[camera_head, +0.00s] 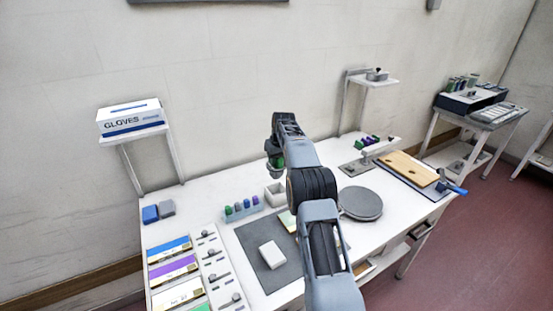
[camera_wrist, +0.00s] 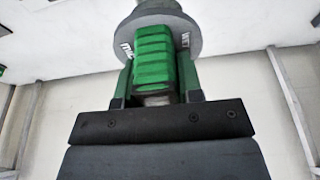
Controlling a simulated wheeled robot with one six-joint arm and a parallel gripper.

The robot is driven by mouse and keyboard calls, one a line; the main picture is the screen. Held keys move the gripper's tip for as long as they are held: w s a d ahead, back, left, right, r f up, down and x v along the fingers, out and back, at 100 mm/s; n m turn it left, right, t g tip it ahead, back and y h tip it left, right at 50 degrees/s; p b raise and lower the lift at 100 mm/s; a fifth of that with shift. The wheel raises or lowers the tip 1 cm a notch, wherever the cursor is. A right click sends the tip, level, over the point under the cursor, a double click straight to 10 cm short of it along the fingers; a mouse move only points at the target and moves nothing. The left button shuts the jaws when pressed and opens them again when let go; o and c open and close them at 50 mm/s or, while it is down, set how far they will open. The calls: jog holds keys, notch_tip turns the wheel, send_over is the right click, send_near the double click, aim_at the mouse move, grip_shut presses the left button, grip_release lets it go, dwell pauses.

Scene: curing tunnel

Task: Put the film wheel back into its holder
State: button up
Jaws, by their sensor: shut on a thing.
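The film wheel is a grey disc (camera_wrist: 153,13) with white lettering and a ribbed green grip (camera_wrist: 154,58). In the wrist view my gripper (camera_wrist: 155,80) is shut on the green grip, one finger on each side, with the disc beyond the fingertips. In the head view my gripper (camera_head: 276,152) is raised above the back of the white table, with a bit of green showing at its end; the wheel is mostly hidden there. I cannot tell for sure which thing is the holder. A small pale open box (camera_head: 275,195) stands below my gripper.
A rack of coloured pieces (camera_head: 243,208) is left of the box. A white block (camera_head: 272,254) lies on a grey mat (camera_head: 252,238). A round grey plate (camera_head: 360,203) and a wooden board (camera_head: 408,168) are at right. A glove box (camera_head: 130,117) and a small shelf (camera_head: 371,80) stand behind.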

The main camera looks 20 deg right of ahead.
aim_at(277, 178)
jog(key=shift+f, duration=0.15)
jog(key=shift+f+b, duration=3.5)
jog(key=shift+f, duration=2.2)
jog(key=o, duration=1.6)
jog(key=shift+f, duration=0.1)
jog(key=shift+r+p, duration=3)
jog(key=shift+r, duration=0.55)
